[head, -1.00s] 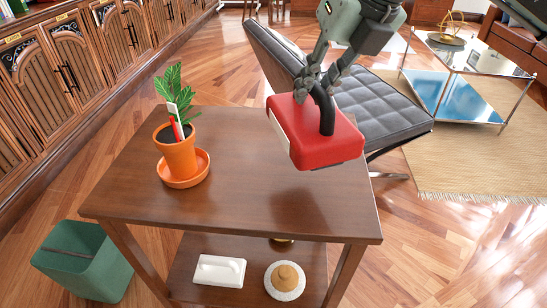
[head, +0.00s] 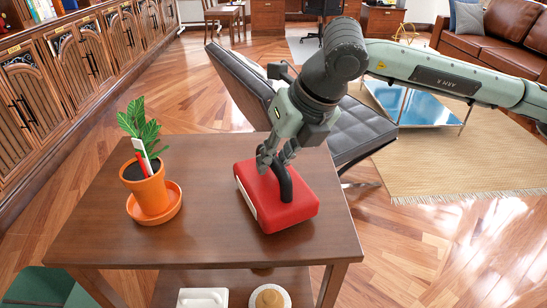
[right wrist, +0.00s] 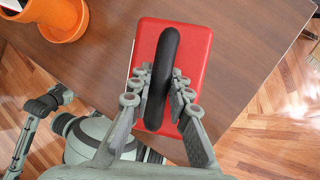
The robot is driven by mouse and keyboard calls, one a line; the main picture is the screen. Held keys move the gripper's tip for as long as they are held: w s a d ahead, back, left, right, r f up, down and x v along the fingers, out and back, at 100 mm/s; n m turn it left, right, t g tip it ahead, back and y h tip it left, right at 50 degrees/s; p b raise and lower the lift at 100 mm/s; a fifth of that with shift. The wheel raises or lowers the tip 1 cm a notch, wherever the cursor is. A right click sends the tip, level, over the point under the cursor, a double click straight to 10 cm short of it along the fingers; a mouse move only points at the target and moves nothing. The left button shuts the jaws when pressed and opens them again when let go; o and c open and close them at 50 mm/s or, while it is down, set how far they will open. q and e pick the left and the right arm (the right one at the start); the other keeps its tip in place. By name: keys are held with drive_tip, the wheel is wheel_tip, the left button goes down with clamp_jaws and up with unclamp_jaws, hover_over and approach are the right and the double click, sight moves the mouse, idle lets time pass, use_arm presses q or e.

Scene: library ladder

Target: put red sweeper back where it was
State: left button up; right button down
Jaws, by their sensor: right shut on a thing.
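The red sweeper (head: 280,205) is a red block with a black arched handle. It is over the right part of the brown table's top (head: 200,240), at or very near the surface; I cannot tell whether it touches. My right gripper (head: 276,160) is shut on the handle from above. In the right wrist view, the fingers (right wrist: 160,82) close on both sides of the black handle (right wrist: 165,60), and the red body (right wrist: 195,45) is below them. My left gripper does not show in the head view.
A potted plant (head: 148,190) on an orange saucer (head: 170,208) stands left of the sweeper. The lower shelf holds a white dish (head: 203,298) and a round brush-like thing (head: 270,298). A dark chair (head: 350,135) stands behind. The table's front middle is clear.

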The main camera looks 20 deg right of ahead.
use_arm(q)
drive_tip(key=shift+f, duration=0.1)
use_arm(e)
drive_tip(key=c, duration=1.4)
unclamp_jaws()
drive_tip(key=shift+c, duration=0.2)
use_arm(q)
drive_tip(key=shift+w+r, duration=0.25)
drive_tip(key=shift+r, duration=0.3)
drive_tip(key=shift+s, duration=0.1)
use_arm(e)
drive_tip(key=shift+v, duration=1.05)
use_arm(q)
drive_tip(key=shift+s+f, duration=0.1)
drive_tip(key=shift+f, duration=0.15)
use_arm(e)
drive_tip(key=v, duration=1)
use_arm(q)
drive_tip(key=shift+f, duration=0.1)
use_arm(e)
drive_tip(key=shift+a, duration=0.1)
